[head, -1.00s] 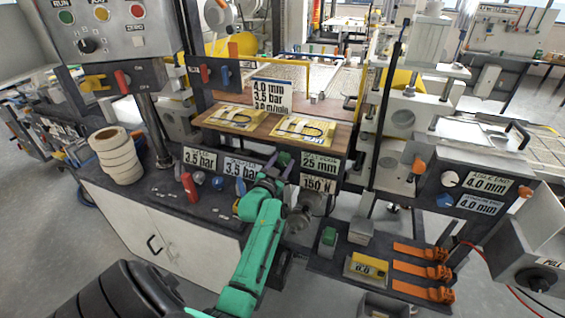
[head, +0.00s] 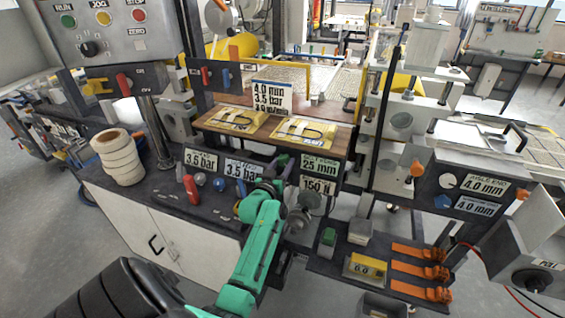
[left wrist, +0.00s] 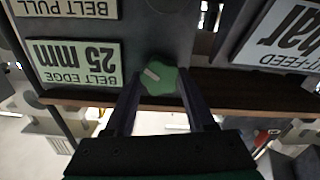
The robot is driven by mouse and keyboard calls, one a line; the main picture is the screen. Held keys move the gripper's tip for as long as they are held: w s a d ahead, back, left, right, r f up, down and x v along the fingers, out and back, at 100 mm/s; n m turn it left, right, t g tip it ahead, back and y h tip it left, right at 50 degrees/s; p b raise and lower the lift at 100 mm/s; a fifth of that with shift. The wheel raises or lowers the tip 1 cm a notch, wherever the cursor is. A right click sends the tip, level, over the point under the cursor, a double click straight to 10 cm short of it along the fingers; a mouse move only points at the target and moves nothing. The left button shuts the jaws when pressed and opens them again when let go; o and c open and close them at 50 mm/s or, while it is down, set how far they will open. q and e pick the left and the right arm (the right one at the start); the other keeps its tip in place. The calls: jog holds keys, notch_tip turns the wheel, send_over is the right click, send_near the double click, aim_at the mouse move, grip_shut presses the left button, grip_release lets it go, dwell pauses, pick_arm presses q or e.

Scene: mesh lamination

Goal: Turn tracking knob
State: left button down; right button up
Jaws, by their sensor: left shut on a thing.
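The green lobed knob with a pale pointer mark (left wrist: 160,82) sits on a dark panel beside the sign "BELT EDGE 25 mm" (left wrist: 75,62), upside down in the left wrist view. The same sign shows in the head view (head: 320,166), just right of my left gripper (head: 277,168). In the left wrist view my left gripper (left wrist: 162,98) has one finger on each side of the knob and is shut on it. The knob is mostly hidden in the head view. My right gripper is not in view.
A "150 N" sign (head: 317,186) and a round grey knob (head: 309,201) are close on the right. Signs reading 3.5 bar (head: 241,170) and a red handle (head: 191,188) are to the left. A wooden shelf with yellow-and-white plates (head: 232,117) stands above.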

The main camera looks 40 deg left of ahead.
pick_arm(q)
jog(key=n+p, duration=0.1)
jog(key=n, duration=0.2)
jog(key=shift+n, duration=0.3)
jog(key=shift+f+n, duration=0.1)
jog(key=shift+n, duration=1.5)
jog(key=shift+c, duration=1.2)
grip_release()
jog(key=b+v, duration=0.1)
jog(key=v, duration=1.3)
jog(key=shift+s+b, duration=0.3)
jog(key=shift+b, duration=0.1)
